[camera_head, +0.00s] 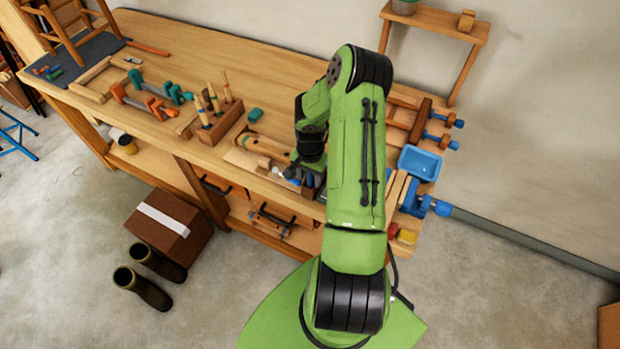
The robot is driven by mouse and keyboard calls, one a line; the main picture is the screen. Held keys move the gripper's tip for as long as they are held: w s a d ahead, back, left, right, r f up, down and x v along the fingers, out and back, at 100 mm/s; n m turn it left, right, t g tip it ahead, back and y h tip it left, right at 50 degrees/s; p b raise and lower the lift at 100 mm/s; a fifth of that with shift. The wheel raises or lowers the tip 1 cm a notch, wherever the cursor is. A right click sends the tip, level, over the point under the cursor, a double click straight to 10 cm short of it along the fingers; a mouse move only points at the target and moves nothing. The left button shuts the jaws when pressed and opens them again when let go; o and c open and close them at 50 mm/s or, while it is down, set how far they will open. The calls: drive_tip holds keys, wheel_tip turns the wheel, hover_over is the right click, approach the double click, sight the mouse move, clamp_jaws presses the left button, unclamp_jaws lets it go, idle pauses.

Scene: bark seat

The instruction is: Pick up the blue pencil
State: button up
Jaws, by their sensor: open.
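My green arm reaches over the wooden workbench (290,62), and my gripper (300,178) points down near the bench's front edge. My gripper is open. Small blue and whitish shapes show right at the fingers, too small to tell apart. I cannot make out the blue pencil for certain; it may be among these shapes or hidden by my gripper and arm. Whether the fingers touch anything cannot be told.
Left of my gripper lies a wooden plane-like tool (262,145). Beyond it stands a wooden block with upright tools (220,122). Orange and teal clamps (150,100) lie farther left. A blue tray (420,162) and blue-handled clamps (440,140) are right of my arm.

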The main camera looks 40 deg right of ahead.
drive_tip(key=shift+f, duration=0.3)
clamp_jaws()
